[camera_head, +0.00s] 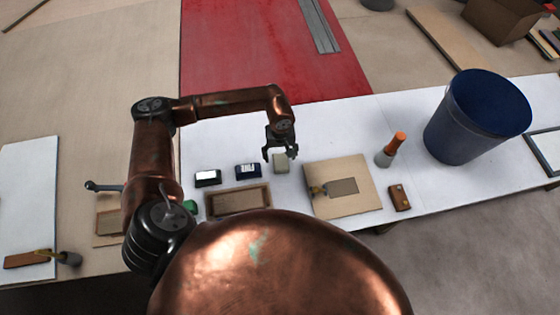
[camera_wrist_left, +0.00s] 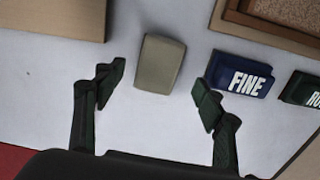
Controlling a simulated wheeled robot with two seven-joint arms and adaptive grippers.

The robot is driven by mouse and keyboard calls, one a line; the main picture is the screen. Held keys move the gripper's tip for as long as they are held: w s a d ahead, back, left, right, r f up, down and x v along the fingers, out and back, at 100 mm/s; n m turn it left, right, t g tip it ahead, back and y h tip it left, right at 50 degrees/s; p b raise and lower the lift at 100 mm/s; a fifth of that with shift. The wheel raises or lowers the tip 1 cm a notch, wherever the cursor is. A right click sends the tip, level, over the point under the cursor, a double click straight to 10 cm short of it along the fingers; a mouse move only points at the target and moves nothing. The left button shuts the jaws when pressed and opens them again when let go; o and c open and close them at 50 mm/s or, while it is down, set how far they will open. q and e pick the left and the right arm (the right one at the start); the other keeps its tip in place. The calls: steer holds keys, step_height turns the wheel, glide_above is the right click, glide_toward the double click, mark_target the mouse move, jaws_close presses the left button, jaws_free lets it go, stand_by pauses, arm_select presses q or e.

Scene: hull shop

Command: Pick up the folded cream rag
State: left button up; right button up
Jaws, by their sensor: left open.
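The folded cream rag (camera_head: 281,164) is a small pale block lying on the white bench top, between a blue block and a wooden board. It also shows in the left wrist view (camera_wrist_left: 160,64), upper middle, flat on the bench. My left gripper (camera_head: 280,155) hangs just behind and above the rag in the head view. In the left wrist view its two fingers (camera_wrist_left: 157,88) stand wide apart, one to each side of the rag's near end, with nothing between them gripped. I cannot tell how high the fingertips are above the bench. My right gripper is not in view.
A blue block marked FINE (camera_wrist_left: 241,74) lies close to one finger, with a dark block (camera_wrist_left: 301,89) beyond it.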

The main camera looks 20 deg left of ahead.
mark_target(281, 161)
arm_select(q)
steer(key=f, duration=0.2)
steer(key=shift+w+d+f, duration=0.15)
steer(key=shift+w+f, duration=0.2)
steer(key=f, duration=0.2)
steer(key=shift+s+f, duration=0.25)
steer(key=shift+f, duration=0.05)
steer(key=shift+w+f, duration=0.1)
steer(key=shift+w, duration=0.05)
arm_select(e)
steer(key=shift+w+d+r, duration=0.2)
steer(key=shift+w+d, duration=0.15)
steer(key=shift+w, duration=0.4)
arm_select(q)
steer(key=c, duration=1.2)
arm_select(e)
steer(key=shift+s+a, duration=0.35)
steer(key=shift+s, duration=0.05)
